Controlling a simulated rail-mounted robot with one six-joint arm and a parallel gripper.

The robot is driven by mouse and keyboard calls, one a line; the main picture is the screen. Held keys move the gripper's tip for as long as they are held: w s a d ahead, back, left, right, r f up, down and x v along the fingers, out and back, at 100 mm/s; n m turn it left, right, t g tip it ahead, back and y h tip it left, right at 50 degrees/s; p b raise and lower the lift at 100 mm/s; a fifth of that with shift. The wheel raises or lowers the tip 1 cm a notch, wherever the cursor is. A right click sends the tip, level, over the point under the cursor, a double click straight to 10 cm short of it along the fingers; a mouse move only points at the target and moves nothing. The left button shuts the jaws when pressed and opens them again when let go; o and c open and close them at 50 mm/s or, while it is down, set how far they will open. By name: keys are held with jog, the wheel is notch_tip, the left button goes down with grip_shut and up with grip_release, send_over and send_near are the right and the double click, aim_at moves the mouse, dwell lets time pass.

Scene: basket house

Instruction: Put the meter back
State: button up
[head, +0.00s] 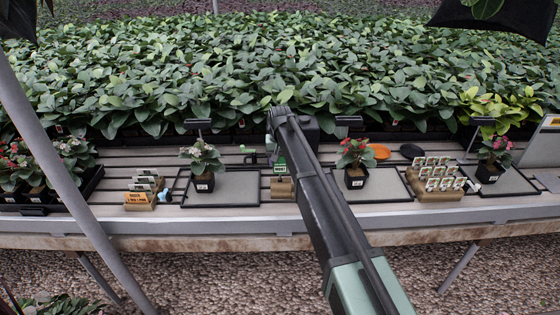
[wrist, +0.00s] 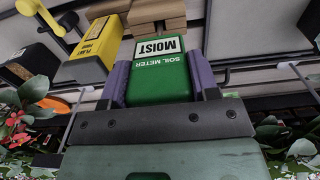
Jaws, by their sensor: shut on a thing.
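The soil meter (wrist: 160,82) is a green box with a white label reading MOIST, seen upside down in the wrist view. My gripper (wrist: 160,92) is shut on it, with a purple-grey finger along each side. In the head view the green meter (head: 280,168) shows just beyond the end of my arm, over a small wooden block (head: 282,188). The wooden block also shows in the wrist view (wrist: 158,12), right at the meter's far end. I cannot tell whether the meter rests in the block or hangs just above it.
A yellow plant food box (wrist: 92,50) stands close beside the meter in the wrist view. Potted flowers (head: 203,163) (head: 353,158) flank the spot on the slatted bench. Wooden holders with labels (head: 143,192) (head: 438,182) stand further out. Dense foliage fills the back.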

aim_at(280, 168)
notch_tip(280, 168, down, 4)
jog(key=b, duration=0.4)
jog(key=shift+r, duration=0.1)
dwell(0.5)
jog(key=o, duration=1)
jog(key=shift+o, duration=0.2)
jog(key=shift+r, duration=0.1)
notch_tip(280, 168, up, 11)
jog(key=p, duration=1.1)
